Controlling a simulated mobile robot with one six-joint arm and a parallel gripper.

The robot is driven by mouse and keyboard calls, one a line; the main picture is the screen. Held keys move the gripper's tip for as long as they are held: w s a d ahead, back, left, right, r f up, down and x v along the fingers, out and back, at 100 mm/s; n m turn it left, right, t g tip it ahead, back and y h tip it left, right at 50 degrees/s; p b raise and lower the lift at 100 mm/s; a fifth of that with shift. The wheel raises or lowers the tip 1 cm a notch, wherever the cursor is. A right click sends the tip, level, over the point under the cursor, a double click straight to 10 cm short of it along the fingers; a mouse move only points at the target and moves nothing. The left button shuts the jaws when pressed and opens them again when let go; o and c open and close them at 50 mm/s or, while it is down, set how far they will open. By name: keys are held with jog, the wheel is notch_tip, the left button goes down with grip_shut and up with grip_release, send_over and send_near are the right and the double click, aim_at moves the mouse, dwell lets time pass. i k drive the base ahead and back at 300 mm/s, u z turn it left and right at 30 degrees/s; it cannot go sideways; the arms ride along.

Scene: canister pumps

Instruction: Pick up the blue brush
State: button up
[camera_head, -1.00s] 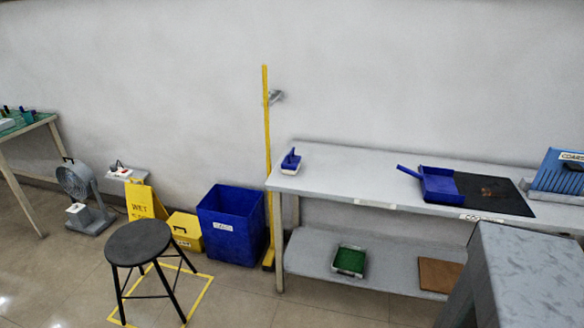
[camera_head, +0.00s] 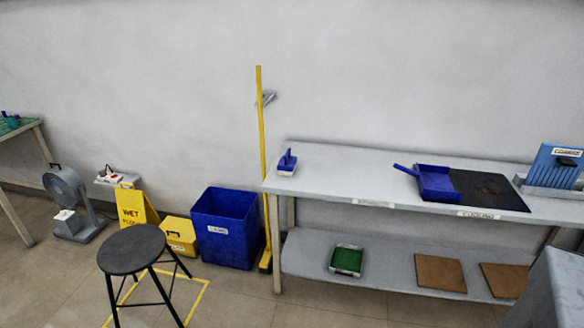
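A small blue brush (camera_head: 287,160), with a handle standing up on top and a pale lower part, is at the left end of the grey bench's top (camera_head: 340,167). It is too small to tell whether the pale part is bristles or a holder. My gripper is not in view, and nothing is seen touching the brush.
On the bench are a blue dustpan (camera_head: 436,185), a black mat (camera_head: 492,191) and a blue rack (camera_head: 556,167); a green-filled tray (camera_head: 346,260) is below. A stool (camera_head: 131,249), blue bin (camera_head: 226,229) and yellow post (camera_head: 262,150) stand left. A grey block (camera_head: 560,290) is near right.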

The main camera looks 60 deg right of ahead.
aim_at(287, 166)
jog(key=z, duration=0.1)
jog(key=i, duration=1)
jog(key=u, duration=0.05)
